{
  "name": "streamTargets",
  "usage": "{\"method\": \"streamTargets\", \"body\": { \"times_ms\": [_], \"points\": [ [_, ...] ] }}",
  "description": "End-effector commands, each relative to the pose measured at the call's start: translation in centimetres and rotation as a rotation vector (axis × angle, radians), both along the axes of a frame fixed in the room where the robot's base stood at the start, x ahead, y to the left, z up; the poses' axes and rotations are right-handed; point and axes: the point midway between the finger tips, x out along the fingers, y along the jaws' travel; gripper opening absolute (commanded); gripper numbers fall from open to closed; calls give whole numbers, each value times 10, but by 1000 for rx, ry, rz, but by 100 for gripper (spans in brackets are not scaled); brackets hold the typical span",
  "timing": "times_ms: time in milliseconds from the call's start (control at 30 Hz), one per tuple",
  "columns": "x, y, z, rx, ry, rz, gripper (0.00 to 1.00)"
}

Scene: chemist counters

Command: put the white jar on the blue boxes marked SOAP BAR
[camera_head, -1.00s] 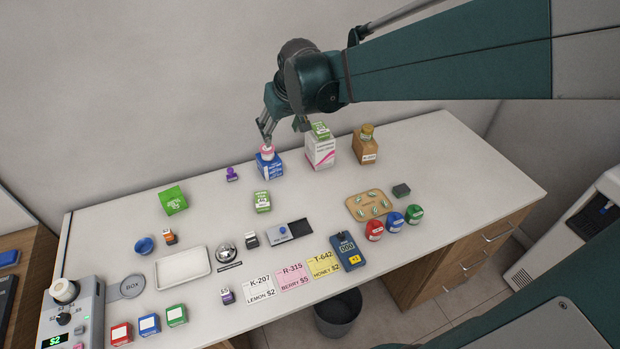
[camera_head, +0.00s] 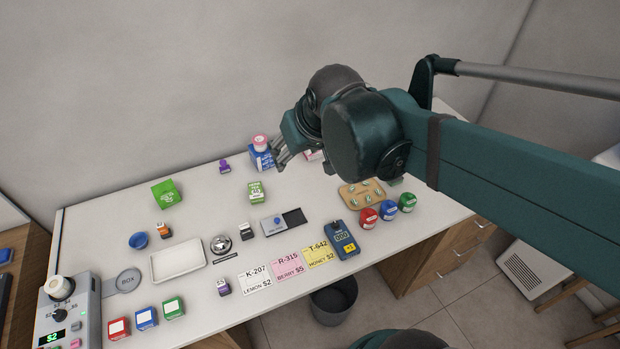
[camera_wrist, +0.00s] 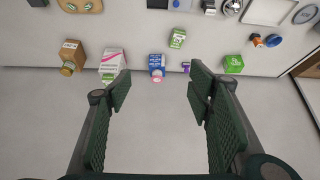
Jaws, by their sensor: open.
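The white jar (camera_head: 260,144) with a pink lid stands upright on top of the blue boxes (camera_head: 262,160) at the back of the counter. In the wrist view the jar's pink lid (camera_wrist: 157,78) shows at the end of the blue boxes (camera_wrist: 157,61). My gripper (camera_head: 281,158) is open and empty, just right of the jar in the head view. In the wrist view my gripper (camera_wrist: 160,88) has its fingers wide apart, with the jar beyond the gap between them and no contact visible. The print on the boxes is too small to read.
A green box (camera_head: 166,194) and a purple stamp (camera_head: 224,166) are to the left. A white tray (camera_head: 180,260) lies in front. The wall is close behind.

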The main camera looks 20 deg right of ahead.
Motion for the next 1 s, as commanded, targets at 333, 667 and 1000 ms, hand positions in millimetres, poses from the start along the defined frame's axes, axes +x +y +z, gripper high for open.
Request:
{"method": "streamTargets", "body": {
  "times_ms": [333, 667, 1000],
  "points": [
    [-58, 0, -12, 4, -31, -19, 52],
    [-87, -1, -23, 7, -48, -29, 52],
    [-88, -1, -23, 7, -50, -31, 52]
  ]
}}
